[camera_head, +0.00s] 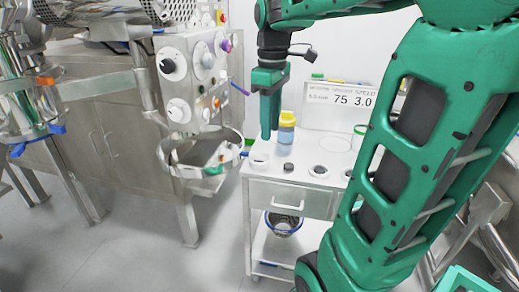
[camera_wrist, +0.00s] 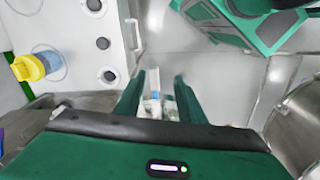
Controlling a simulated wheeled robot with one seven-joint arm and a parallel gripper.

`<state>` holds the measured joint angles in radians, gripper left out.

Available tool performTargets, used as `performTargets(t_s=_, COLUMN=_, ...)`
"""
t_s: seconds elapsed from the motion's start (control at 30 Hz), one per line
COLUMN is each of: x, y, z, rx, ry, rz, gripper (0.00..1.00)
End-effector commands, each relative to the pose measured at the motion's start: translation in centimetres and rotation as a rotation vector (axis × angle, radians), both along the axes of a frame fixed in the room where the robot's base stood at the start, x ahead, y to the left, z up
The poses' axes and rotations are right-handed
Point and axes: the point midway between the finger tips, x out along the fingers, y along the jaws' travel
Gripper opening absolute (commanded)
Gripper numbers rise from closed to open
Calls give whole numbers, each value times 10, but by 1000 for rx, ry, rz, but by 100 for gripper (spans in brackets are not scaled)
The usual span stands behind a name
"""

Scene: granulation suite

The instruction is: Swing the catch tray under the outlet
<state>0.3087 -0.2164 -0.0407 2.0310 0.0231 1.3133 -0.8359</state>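A round steel tray with a raised ring (camera_head: 205,158), which looks like the catch tray, hangs below the knobbed control panel in the head view. A steel vessel (camera_head: 22,95) with orange and blue clamps stands at the far left; I cannot tell for certain where the outlet is. My gripper (camera_head: 268,132) points down to the right of the tray, apart from it, above the trolley's left part. In the wrist view its two fingers (camera_wrist: 158,98) are spread with nothing held between them. A curved steel wall at the wrist view's right edge may be the tray.
The white trolley (camera_head: 318,172) carries a yellow-capped blue bottle (camera_head: 286,128) close to my gripper and several round items. A display reading 75 and 3.0 (camera_head: 343,97) stands behind. The control panel (camera_head: 195,75) juts out above the tray. Floor (camera_head: 135,245) is clear in front of the steel cabinet.

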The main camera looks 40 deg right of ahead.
Motion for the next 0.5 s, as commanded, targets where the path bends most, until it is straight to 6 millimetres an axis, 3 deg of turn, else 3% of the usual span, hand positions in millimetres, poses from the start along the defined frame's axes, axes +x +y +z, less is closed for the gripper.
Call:
performTargets(t_s=0.1, x=21, y=1, z=14, rx=1, ry=1, rz=135, gripper=36)
performTargets(t_s=0.23, x=29, y=2, z=16, rx=2, ry=3, rz=196, gripper=36)
performTargets(t_s=0.5, x=28, y=3, z=-21, rx=4, ry=6, rz=199, gripper=36)
